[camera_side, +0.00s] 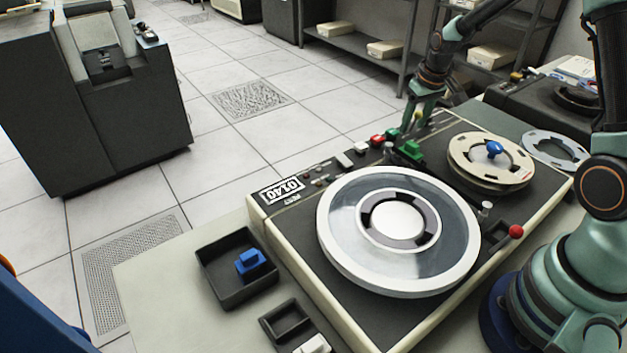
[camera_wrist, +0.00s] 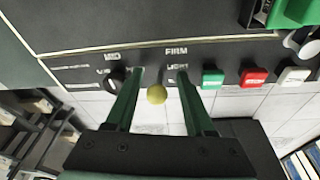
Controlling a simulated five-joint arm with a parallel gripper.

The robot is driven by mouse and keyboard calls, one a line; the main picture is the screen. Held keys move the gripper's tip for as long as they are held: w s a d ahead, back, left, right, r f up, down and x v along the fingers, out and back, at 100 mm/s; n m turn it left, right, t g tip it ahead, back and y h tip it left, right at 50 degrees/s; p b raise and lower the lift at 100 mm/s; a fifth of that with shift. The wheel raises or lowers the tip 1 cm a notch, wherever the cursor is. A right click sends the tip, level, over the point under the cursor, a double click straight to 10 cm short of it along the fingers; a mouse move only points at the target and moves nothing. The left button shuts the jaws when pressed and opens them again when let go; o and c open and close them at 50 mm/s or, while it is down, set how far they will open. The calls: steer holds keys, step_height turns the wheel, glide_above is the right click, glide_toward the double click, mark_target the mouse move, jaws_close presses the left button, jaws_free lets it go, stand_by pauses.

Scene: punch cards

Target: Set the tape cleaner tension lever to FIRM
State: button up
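The tension lever shows in the wrist view as a small yellow ball knob (camera_wrist: 157,94) on the dark front panel (camera_wrist: 215,52). Labels reading FIRM (camera_wrist: 176,50) and apparently LIGHT stand just above and to the right of it. The lever's shaft is hidden behind the knob, so I cannot tell its setting. My gripper (camera_wrist: 160,74) is open, with one green finger on each side of the knob and a gap to both. In the side view my gripper (camera_side: 415,112) is low at the far edge of the tape machine (camera_side: 345,308).
Right of the lever are green (camera_wrist: 212,77), red (camera_wrist: 253,76) and white (camera_wrist: 294,76) buttons; a dark rotary knob (camera_wrist: 115,78) is on the left. A green block (camera_side: 408,152) and large reel (camera_side: 398,232) are nearby. A tray (camera_side: 222,282) holds a blue piece.

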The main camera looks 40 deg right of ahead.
steer(key=shift+r, duration=0.1)
steer(key=v, duration=1.2)
steer(key=shift+o, duration=0.2)
steer(key=f+m, duration=0.1)
steer(key=f, duration=0.2)
steer(key=w+f+m+t, duration=0.1)
steer(key=f, duration=0.2)
steer(key=w+d+f+m, duration=0.1)
steer(key=f, duration=0.3)
steer(key=shift+m+t+h, duration=0.3)
steer(key=shift+m, duration=0.1)
steer(key=shift+c, duration=0.3)
jaws_close()
